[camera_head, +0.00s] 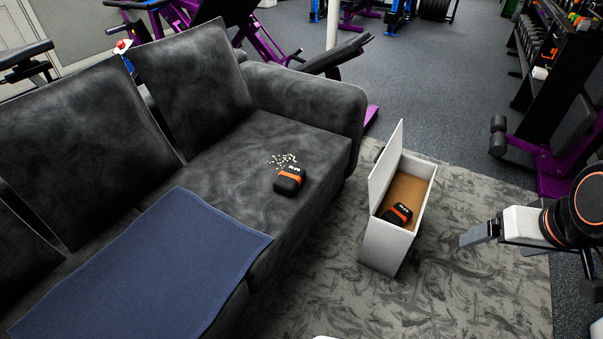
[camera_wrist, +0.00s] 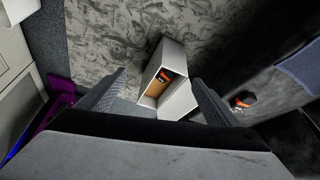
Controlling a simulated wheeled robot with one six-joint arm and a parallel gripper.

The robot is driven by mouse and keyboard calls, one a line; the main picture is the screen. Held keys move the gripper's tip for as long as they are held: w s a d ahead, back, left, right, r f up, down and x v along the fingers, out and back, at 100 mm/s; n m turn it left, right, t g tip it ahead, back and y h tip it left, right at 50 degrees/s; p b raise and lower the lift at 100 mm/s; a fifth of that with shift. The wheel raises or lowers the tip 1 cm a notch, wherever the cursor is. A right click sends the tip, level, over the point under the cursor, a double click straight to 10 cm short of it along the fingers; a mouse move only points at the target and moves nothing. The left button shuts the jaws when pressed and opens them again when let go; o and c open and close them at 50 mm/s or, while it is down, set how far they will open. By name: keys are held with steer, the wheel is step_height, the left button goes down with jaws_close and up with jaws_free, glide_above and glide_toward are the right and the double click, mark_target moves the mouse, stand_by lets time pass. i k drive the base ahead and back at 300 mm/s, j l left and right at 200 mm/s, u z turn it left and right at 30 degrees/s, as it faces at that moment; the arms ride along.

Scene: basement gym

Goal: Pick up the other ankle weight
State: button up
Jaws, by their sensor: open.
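One black ankle weight with an orange band (camera_head: 289,181) lies on the grey sofa seat, close to its front edge. It also shows small in the wrist view (camera_wrist: 243,99). A second, similar ankle weight (camera_head: 398,214) lies inside the open white box (camera_head: 385,248), on its brown bottom; the wrist view shows it too (camera_wrist: 165,76). My gripper (camera_head: 478,235) is to the right of the box, apart from both weights. In the wrist view my gripper (camera_wrist: 157,82) has its fingers spread wide with nothing between them.
The dark grey sofa (camera_head: 300,130) has a blue towel (camera_head: 170,262) over its seat and pale crumbs (camera_head: 284,160) beside the weight. The box lid (camera_head: 386,166) stands up on the sofa side. Patterned rug (camera_head: 460,290) is clear around the box. A dumbbell rack (camera_head: 545,60) stands back right.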

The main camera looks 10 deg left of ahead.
mark_target(288, 182)
steer(key=i+l+u, duration=0.15)
steer(key=i, duration=0.15)
steer(key=i+l+u, duration=0.15)
steer(key=i+u, duration=0.15)
steer(key=u, duration=1.25)
